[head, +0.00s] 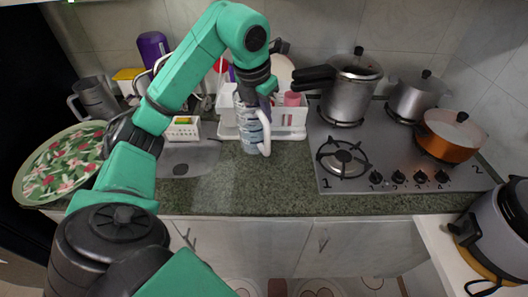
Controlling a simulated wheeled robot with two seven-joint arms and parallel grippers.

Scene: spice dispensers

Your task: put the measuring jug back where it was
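The measuring jug (250,133) is clear and bluish with a white handle on its right side. It is upright in the middle of the counter, in front of the white dish rack. I cannot tell whether its base touches the counter. My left gripper (262,98) is at the top of the jug, pointing down. The fingers overlap the rim and are partly hidden, so I cannot tell whether they grip it. My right gripper is out of view.
The white rack (292,117) stands close behind the jug. Right of it is the gas hob (375,178) with a pressure cooker (350,88), a grey pot (413,97) and an orange pan (448,138). A sink (190,160), metal pitcher (95,100) and floral tray (28,190) are left.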

